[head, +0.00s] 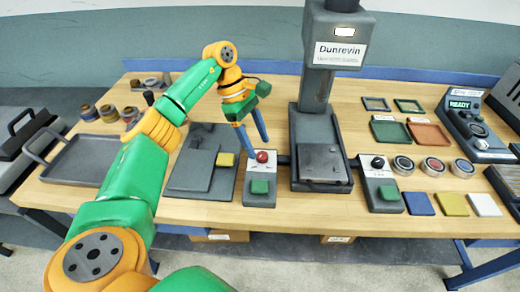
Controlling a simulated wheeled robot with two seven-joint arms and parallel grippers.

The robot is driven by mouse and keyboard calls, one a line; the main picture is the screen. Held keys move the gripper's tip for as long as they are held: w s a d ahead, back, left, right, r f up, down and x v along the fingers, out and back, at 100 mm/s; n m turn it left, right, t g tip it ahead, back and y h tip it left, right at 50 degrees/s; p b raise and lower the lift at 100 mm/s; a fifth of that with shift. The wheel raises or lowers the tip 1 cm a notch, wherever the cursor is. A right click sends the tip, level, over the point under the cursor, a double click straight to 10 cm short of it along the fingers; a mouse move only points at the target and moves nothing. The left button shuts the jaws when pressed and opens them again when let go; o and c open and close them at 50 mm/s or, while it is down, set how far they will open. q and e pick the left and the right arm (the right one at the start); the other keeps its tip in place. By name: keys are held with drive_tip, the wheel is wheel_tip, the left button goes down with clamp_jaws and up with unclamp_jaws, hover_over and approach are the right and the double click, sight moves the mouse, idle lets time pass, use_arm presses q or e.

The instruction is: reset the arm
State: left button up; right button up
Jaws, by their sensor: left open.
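My left arm reaches in from the lower left, in green and orange. My left gripper (254,143) has blue fingers and is open and empty. It hangs fingers-down over the bench, just above and behind a small control box (260,201) with a red button and a green button. I cannot tell whether the fingertips touch anything. My right gripper is not in view.
A Dunrevin machine (322,160) stands at the bench's middle. A dark plate fixture (200,172) lies left of the red-button box, and a grey tray (82,165) farther left. A second control box (380,191), ring tins, coloured pads and a READY display (463,118) are right.

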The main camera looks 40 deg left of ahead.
use_arm(q)
drive_tip(key=v, duration=0.4)
drive_tip(key=shift+s, duration=0.1)
drive_tip(key=shift+r, duration=0.1)
